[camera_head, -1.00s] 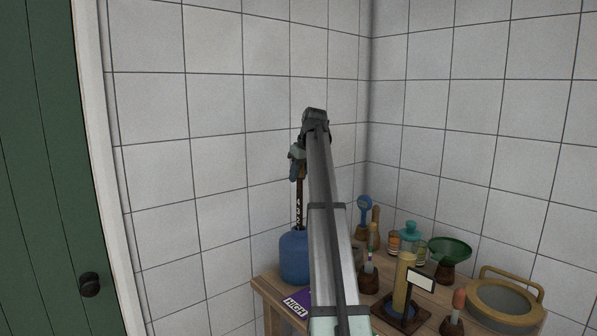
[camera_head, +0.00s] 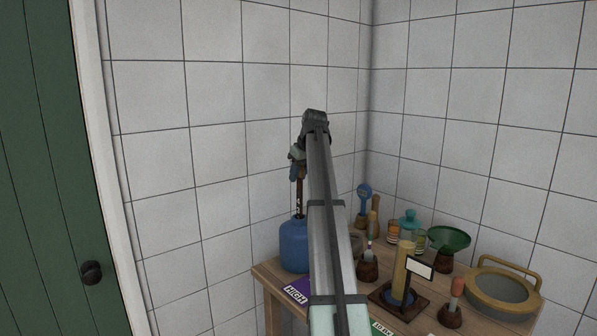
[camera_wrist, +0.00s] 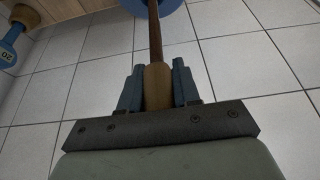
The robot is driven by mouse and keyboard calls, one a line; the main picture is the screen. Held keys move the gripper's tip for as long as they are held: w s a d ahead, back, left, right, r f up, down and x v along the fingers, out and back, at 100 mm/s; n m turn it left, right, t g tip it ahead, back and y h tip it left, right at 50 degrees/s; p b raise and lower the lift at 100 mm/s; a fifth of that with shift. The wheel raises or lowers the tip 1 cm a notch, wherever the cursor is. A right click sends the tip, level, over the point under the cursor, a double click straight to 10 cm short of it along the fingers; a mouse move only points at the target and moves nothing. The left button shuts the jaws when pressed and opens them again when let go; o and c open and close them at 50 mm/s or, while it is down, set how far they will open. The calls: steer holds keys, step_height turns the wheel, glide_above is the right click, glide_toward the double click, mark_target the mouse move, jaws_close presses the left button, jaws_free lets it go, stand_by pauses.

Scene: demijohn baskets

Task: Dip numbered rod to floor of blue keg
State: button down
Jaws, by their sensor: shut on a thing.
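The blue keg (camera_head: 295,246) stands at the left end of the wooden table, partly behind my arm in the head view. Its blue edge also shows at the top of the wrist view (camera_wrist: 141,5). The dark numbered rod (camera_head: 299,196) stands upright with its lower part inside the neck of the keg; its lower end is hidden. My gripper (camera_head: 296,163) is above the keg, shut on the rod's pale wooden handle. In the wrist view my blue fingers (camera_wrist: 158,88) close on both sides of that handle, and the brown rod (camera_wrist: 155,38) runs away toward the keg.
A purple HIGH card (camera_head: 296,292) lies in front of the keg. To the right stand a yellow cylinder (camera_head: 402,270), a green funnel (camera_head: 449,239), a teal jar (camera_head: 409,222) and a brass-rimmed pan (camera_head: 503,294). Tiled walls are close behind and at right.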

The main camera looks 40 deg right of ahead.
mark_target(298, 197)
steer(key=shift+f, duration=4.55)
steer(key=shift+r, duration=0.1)
steer(key=shift+r, duration=10)
